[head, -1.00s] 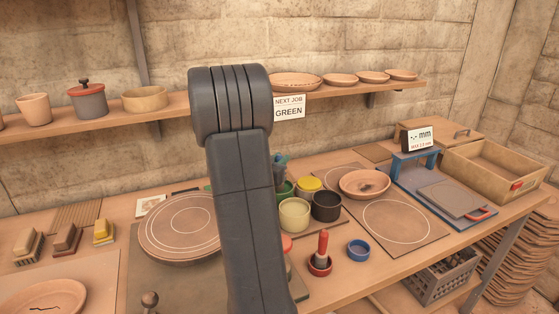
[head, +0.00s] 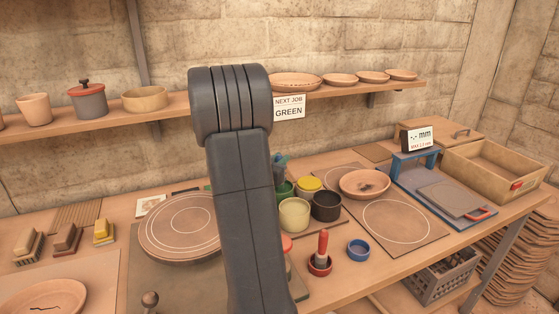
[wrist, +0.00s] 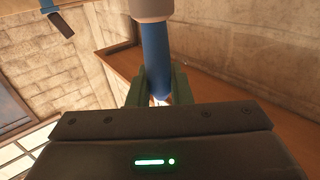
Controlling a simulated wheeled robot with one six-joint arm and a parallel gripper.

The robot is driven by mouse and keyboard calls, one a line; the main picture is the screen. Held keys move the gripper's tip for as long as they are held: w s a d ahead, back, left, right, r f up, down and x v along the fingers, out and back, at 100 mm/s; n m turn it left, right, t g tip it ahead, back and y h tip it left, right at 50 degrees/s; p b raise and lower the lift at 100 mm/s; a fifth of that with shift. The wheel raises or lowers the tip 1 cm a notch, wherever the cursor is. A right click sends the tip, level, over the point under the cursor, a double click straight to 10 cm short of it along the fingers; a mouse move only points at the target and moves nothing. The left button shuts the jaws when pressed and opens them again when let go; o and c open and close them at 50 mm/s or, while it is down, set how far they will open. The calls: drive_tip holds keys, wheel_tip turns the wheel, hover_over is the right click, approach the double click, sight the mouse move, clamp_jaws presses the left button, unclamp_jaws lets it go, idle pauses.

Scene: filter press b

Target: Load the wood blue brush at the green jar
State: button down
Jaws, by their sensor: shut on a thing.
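My gripper (wrist: 158,88) is shut on the blue shaft of the brush (wrist: 155,50) in the wrist view. A pale, wood-toned part of the brush (wrist: 152,9) shows at the top edge there; the brush's far end is out of view. In the head view, the green jar (head: 286,189) stands on the bench just right of my arm, which partly hides it. A blue-grey shape (head: 280,169) shows directly above the green jar at my arm's edge. I cannot tell whether it is my gripper or the brush, or whether it touches the jar.
A pale jar (head: 294,215), a black jar (head: 326,206) and a yellow-topped jar (head: 309,185) crowd the green jar. A red pot with an upright red-handled tool (head: 321,262) and a blue ring-shaped dish (head: 358,250) are in front. A round turntable (head: 180,228) is left of my arm.

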drive_tip(key=shift+r+p, duration=2.9)
drive_tip(key=shift+r, duration=0.55)
drive_tip(key=shift+r, duration=0.15)
